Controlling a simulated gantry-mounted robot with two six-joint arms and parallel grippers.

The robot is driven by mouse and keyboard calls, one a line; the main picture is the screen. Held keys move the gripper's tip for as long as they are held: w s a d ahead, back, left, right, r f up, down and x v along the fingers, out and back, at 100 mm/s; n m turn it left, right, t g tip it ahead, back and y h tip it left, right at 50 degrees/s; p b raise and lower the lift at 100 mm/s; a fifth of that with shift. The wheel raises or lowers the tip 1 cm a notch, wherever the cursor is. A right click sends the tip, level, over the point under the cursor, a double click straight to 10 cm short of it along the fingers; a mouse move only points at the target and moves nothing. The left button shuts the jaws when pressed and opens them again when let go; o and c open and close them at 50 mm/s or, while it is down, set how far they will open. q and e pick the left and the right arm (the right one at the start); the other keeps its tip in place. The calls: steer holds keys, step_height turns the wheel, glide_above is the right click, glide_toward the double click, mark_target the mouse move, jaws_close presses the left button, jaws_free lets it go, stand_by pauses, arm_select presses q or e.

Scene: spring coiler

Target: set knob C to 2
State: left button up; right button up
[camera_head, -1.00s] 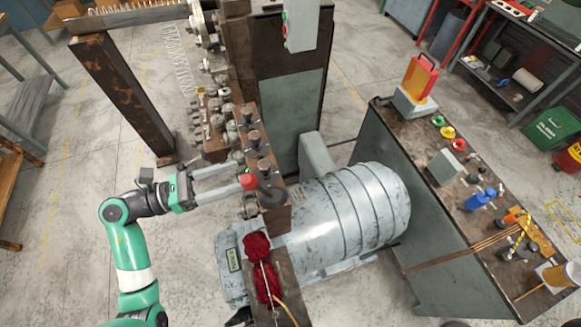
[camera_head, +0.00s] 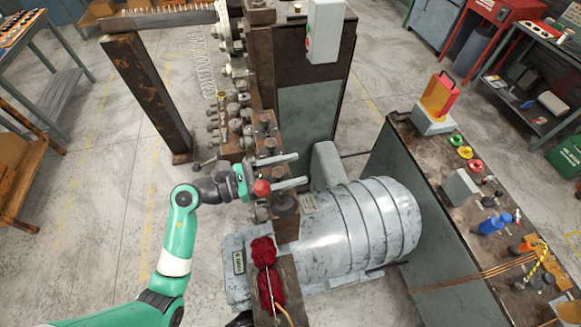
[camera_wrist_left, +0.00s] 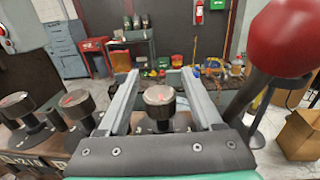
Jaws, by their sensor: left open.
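A row of dark round knobs with red marks stands on the rusty coiler block. In the left wrist view one knob (camera_wrist_left: 158,97) sits between the two fingers of my left gripper (camera_wrist_left: 160,72), with gaps on both sides. Two more knobs (camera_wrist_left: 75,105) (camera_wrist_left: 17,105) stand to its left. The letters that name the knobs are not legible, so I cannot tell which is C. In the head view my left gripper (camera_head: 302,168) is open, its fingers reaching right across the block near the knobs (camera_head: 268,146). My right gripper is not in view.
A red ball on a dark lever (camera_head: 262,187) is close beside my left gripper. It looms at upper right in the wrist view (camera_wrist_left: 285,38). A big grey motor (camera_head: 360,225) lies right of the block. A cluttered bench (camera_head: 425,150) stands farther right.

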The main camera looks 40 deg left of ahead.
arm_select(q)
steer(key=shift+c, duration=0.4)
jaws_close()
steer(key=shift+d+f+m+g+h+b, duration=0.15)
steer(key=shift+f+m+g+h+b, duration=0.1)
steer(key=shift+m+g+h+b, duration=0.75)
steer(key=shift+s+d+r+m+g+h+b, duration=0.15)
steer(key=shift+m+g+h+b, duration=0.3)
steer(key=shift+h, duration=0.45)
steer(key=shift+r, duration=0.1)
steer(key=shift+o, duration=0.4)
jaws_free()
steer(key=shift+s, duration=0.1)
